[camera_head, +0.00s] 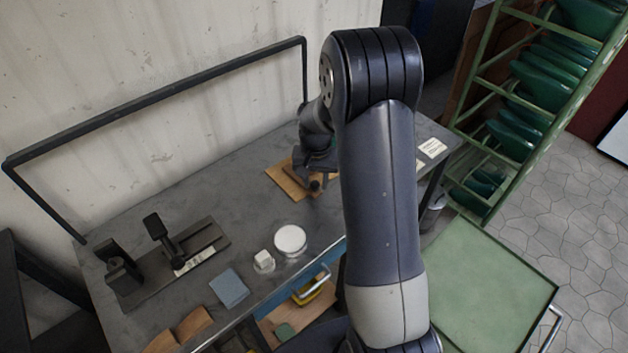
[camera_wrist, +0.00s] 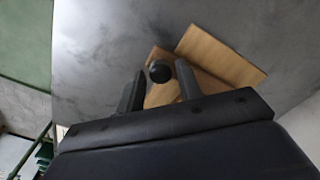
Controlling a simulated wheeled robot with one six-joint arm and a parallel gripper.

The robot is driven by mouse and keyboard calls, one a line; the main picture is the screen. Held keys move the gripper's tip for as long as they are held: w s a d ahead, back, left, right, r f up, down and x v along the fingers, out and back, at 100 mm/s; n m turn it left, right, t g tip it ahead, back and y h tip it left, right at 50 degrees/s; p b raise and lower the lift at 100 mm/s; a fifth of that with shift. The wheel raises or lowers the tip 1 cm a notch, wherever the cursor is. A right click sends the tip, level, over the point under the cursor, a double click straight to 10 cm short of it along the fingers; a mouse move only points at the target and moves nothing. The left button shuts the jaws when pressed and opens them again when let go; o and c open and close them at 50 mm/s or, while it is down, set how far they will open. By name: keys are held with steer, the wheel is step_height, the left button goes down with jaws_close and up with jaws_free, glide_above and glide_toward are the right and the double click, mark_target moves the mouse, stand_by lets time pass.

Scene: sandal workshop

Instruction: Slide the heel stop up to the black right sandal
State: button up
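A round black knob (camera_head: 315,186) stands at a wooden piece (camera_head: 288,182) on the grey bench; it may be the heel stop, but I cannot be sure. My gripper (camera_head: 312,176) is low over this wood, at the knob. In the wrist view my gripper (camera_wrist: 160,67) has its two fingers apart, with the knob (camera_wrist: 159,71) showing between their tips. Gaps show on both sides of the knob. A second wooden board (camera_wrist: 222,57) lies beside the wood under the knob. I cannot make out a black sandal; my arm and gripper hide part of the bench.
A black fixture with uprights (camera_head: 125,272) stands at the bench's left. A white round dish (camera_head: 290,240), a small white block (camera_head: 264,259) and a blue-grey pad (camera_head: 229,288) lie near the front. An open drawer (camera_head: 318,310) juts out below. A green rack (camera_head: 480,90) stands right.

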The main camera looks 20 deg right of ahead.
steer(key=shift+o, duration=1)
steer(key=shift+a, duration=0.1)
step_height(320, 180, up, 11)
steer(key=shift+f, duration=0.2)
step_height(320, 180, down, 11)
steer(key=shift+r, duration=0.1)
steer(key=shift+s+a+r, duration=0.1)
steer(key=shift+s+a, duration=0.1)
steer(key=shift+a, duration=0.3)
steer(key=shift+s+a, duration=0.2)
steer(key=shift+a, duration=0.3)
steer(key=shift+s+a, duration=0.2)
steer(key=shift+a, duration=0.15)
